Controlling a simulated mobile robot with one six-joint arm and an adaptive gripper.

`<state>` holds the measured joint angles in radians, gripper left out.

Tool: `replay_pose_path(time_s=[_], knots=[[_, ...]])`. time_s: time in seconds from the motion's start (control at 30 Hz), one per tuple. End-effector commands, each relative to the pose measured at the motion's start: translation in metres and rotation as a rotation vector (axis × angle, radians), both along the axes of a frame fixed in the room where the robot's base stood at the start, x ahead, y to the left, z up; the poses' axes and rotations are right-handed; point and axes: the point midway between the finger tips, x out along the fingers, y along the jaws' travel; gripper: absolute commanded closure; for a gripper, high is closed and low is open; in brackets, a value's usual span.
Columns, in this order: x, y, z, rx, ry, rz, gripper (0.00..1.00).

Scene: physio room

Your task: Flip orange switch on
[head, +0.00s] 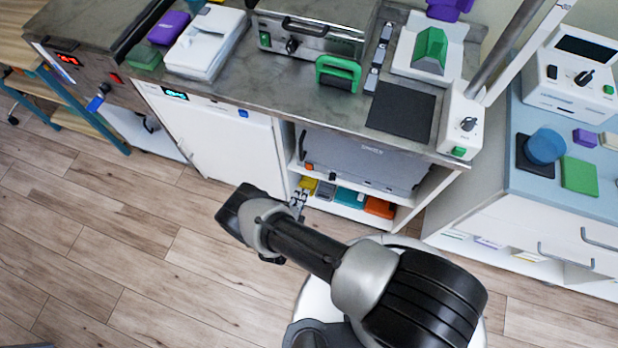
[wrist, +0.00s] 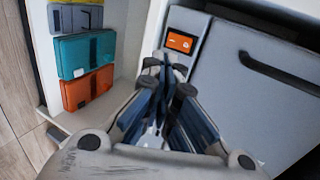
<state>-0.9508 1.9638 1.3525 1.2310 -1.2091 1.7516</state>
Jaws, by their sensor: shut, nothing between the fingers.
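A small orange switch (wrist: 183,41) in a dark frame sits on the front of a grey appliance (wrist: 222,60), near its edge. In the head view the orange switch (head: 309,167) is at the left of the grey appliance (head: 360,160) inside the open shelf. My gripper (wrist: 165,62) is shut and empty. In the wrist view its fingertips lie just below the switch. I cannot tell whether they touch the panel. In the head view my gripper (head: 299,196) is in front of the cabinet's left opening. The switch's position is too small to tell.
Yellow, grey, teal (head: 349,197) and orange boxes (head: 379,206) stand on the shelf below the appliance. A dark handle (wrist: 280,73) runs across the appliance front. A white cabinet door (head: 220,138) is left of the opening. The wooden floor (head: 120,230) is clear at left.

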Motion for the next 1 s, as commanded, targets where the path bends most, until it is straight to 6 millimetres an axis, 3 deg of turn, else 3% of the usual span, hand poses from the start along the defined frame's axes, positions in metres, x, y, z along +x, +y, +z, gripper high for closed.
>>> replay_pose_path(time_s=[0.2, 0.43, 0.63, 1.0], knots=[[0.041, -0.017, -0.023, 0.001, 0.000, -0.006, 1.00], [0.072, -0.027, -0.027, 0.000, -0.001, -0.002, 1.00], [0.082, -0.030, -0.026, -0.001, 0.000, 0.000, 1.00], [0.079, -0.030, -0.026, -0.001, 0.000, 0.002, 1.00]])
